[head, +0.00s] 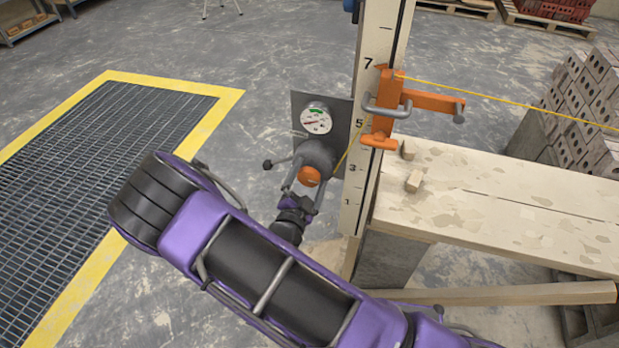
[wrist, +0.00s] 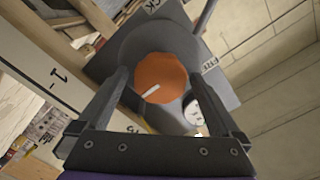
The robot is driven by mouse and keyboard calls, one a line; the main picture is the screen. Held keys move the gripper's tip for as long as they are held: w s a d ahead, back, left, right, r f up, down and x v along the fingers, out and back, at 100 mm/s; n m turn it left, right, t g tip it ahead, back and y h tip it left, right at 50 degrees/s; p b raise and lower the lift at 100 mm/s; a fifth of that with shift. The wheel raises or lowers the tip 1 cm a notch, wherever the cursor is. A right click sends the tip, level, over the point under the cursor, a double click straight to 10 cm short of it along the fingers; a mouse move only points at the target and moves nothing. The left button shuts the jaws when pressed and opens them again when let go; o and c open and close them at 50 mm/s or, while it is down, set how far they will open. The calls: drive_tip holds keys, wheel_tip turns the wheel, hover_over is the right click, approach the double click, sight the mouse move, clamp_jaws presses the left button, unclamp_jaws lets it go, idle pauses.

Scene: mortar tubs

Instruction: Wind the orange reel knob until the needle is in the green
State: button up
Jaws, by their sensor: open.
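The orange reel knob (head: 310,176) is on the front of a grey reel below the dial, on a dark plate beside the tall numbered staff. In the wrist view the knob (wrist: 161,79) shows a white line pointing to its lower left. My gripper (head: 297,190) is at the knob, and in the wrist view its open fingers (wrist: 164,82) stand on either side of it; I cannot tell whether they touch it. The round white gauge (head: 316,119) has a green band at its top and a red needle that appears to point left, outside the green.
The numbered staff (head: 378,120) carries an orange clamp (head: 388,105) with a yellow line running right. A plank bench (head: 490,200) stands at the right, near stacked blocks (head: 585,105). A yellow-edged floor grate (head: 90,150) lies at the left.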

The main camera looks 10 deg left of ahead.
drive_tip(key=c, duration=1.3)
drive_tip(key=shift+m, duration=0.4)
drive_tip(key=m+p, duration=0.2)
drive_tip(key=m, duration=0.2)
drive_tip(key=shift+d+m, duration=0.1)
drive_tip(key=shift+m, duration=0.3)
drive_tip(key=m+p, duration=0.1)
drive_tip(key=m, duration=0.4)
drive_tip(key=shift+f, duration=0.2)
drive_tip(key=m, duration=0.5)
drive_tip(key=shift+f+m, duration=0.1)
drive_tip(key=shift+m, duration=0.3)
drive_tip(key=m, duration=0.5)
drive_tip(key=shift+f, duration=0.1)
drive_tip(key=shift+m, duration=0.3)
